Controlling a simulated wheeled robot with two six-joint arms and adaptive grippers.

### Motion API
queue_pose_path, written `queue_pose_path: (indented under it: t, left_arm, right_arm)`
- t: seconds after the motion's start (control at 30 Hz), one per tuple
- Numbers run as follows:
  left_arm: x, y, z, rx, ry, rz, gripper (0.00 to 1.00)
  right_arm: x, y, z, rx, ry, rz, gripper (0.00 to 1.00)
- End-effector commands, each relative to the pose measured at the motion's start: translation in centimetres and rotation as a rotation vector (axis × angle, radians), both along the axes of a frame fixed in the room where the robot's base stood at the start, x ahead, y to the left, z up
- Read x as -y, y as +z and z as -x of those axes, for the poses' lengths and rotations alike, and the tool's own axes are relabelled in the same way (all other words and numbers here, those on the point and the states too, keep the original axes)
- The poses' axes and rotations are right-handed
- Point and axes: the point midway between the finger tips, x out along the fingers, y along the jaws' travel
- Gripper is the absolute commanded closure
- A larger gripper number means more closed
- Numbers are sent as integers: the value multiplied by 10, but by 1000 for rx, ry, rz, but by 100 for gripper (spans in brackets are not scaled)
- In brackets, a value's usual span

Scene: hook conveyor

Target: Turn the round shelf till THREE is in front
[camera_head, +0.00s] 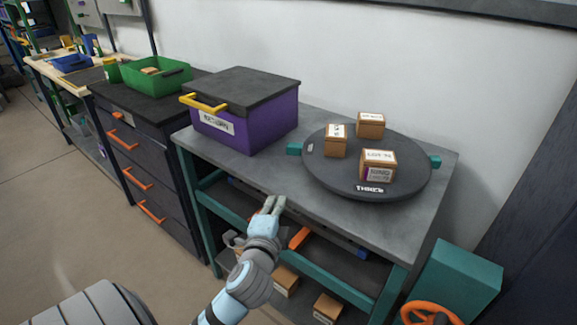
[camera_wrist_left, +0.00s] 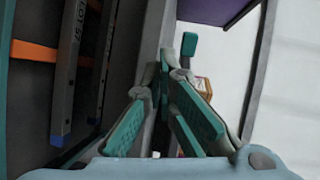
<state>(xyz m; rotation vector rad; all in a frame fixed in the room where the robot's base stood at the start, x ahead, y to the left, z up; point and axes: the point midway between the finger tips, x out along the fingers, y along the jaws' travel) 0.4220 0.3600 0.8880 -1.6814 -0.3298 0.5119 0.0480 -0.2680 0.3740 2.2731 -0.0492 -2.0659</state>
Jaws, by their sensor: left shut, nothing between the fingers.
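The round shelf (camera_head: 325,175) is a dark grey disc on the grey table, with the label THREE (camera_head: 370,188) on its rim facing the front. Teal handles stick out at its left (camera_head: 294,149) and right (camera_head: 435,161). Three brown boxes stand on it, at the left (camera_head: 336,140), back (camera_head: 370,125) and front right (camera_head: 378,165). My left gripper (camera_head: 273,203) is at the table's front edge, apart from the shelf and left of its front. Its fingers (camera_wrist_left: 172,68) are shut and empty; a teal handle (camera_wrist_left: 189,43) shows beyond them in the left wrist view. My right gripper is not in view.
A purple bin (camera_head: 265,122) with a black lid and yellow handle stands left of the shelf. Boxes (camera_head: 327,308) lie on the lower level under the table. A teal block (camera_head: 455,283) and an orange wheel (camera_head: 430,308) are at the lower right. The table front between bin and shelf is clear.

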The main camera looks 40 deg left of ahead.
Motion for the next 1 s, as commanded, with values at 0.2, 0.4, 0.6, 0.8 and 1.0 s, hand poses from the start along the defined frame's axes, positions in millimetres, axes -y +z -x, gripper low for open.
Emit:
queue_pose_path:
  t: [0.2, 0.4, 0.6, 0.8, 1.0]
  left_arm:
    - [-4, 49, -15, 72, -11, -186, 100]
    - [-19, 48, -44, 73, -13, -184, 100]
    - [-41, 47, -82, 74, -13, -181, 100]
    - [-60, 47, -115, 72, -13, -177, 100]
    - [-68, 47, -131, 71, -15, -177, 100]
  right_arm:
    - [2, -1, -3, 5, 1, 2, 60]
    - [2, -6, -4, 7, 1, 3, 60]
    - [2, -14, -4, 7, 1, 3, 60]
    - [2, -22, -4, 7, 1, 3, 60]
    - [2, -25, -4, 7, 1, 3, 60]
